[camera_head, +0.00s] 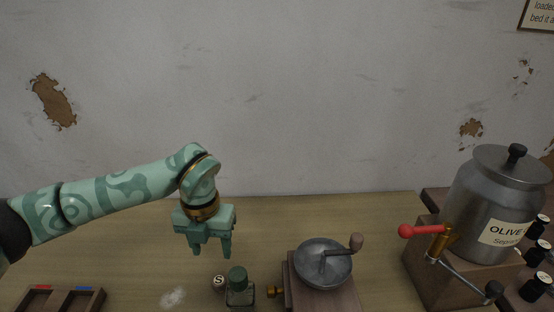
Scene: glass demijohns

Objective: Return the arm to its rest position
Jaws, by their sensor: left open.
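My left arm (130,190), mint green with darker swirls, comes in from the left and bends down at the wrist. Its gripper (212,252) points downward with its two fingers apart and nothing between them. It hangs above the table (120,240), behind and a little left of a dark green bottle (239,290) with a green cap. A small round piece marked S (218,283) sits beside the bottle. My right gripper is not in view.
A grinder (322,265) with a metal bowl and crank stands right of the bottle. A metal olive canister (495,205) with a red-handled tap (407,231) stands at right. A divided wooden tray (62,298) lies front left. The table's back middle is clear before the wall.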

